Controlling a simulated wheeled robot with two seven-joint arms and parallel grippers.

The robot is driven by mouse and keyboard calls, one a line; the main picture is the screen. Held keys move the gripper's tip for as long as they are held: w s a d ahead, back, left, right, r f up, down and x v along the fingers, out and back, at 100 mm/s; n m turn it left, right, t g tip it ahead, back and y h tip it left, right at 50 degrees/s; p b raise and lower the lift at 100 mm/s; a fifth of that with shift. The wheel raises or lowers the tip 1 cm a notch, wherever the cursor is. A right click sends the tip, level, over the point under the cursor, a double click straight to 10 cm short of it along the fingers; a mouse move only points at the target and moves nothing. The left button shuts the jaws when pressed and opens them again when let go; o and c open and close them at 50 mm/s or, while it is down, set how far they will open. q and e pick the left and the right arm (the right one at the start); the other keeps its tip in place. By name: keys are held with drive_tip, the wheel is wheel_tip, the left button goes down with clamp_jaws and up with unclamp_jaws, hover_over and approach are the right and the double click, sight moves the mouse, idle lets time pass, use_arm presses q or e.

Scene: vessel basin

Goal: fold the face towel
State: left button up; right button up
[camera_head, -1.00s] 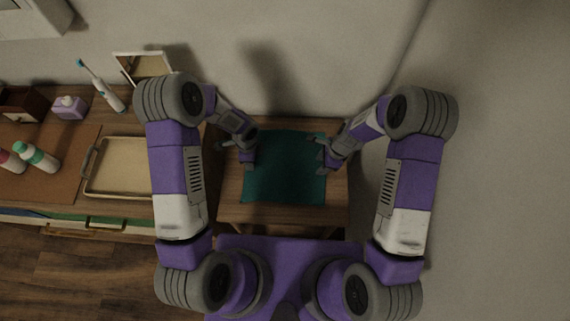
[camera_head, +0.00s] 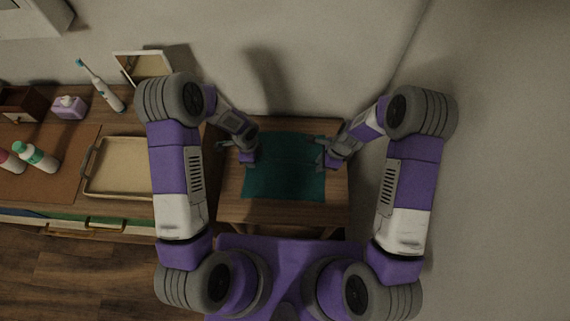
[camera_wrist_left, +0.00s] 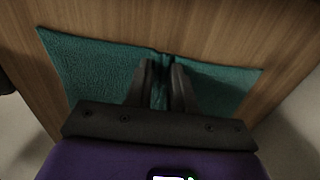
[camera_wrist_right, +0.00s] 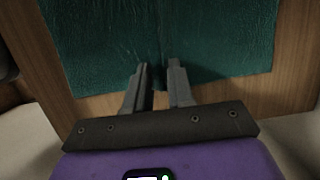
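The face towel (camera_head: 286,178) is a teal cloth lying spread on a small wooden table. My left gripper (camera_head: 238,150) is at its left edge, and my right gripper (camera_head: 321,154) is at its right edge. In the left wrist view the fingers (camera_wrist_left: 162,80) are close together with a ridge of towel (camera_wrist_left: 100,62) bunched between them. In the right wrist view the fingers (camera_wrist_right: 160,75) are also drawn together at the towel's edge, and a crease runs from them across the cloth (camera_wrist_right: 100,45). The exact contact at the fingertips is partly hidden.
The wooden table (camera_head: 285,214) has a bare strip around the towel. A wall stands behind.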

use_arm(q)
drive_tip(key=shift+f, duration=0.1)
clamp_jaws()
use_arm(e)
drive_tip(key=shift+f, duration=0.1)
clamp_jaws()
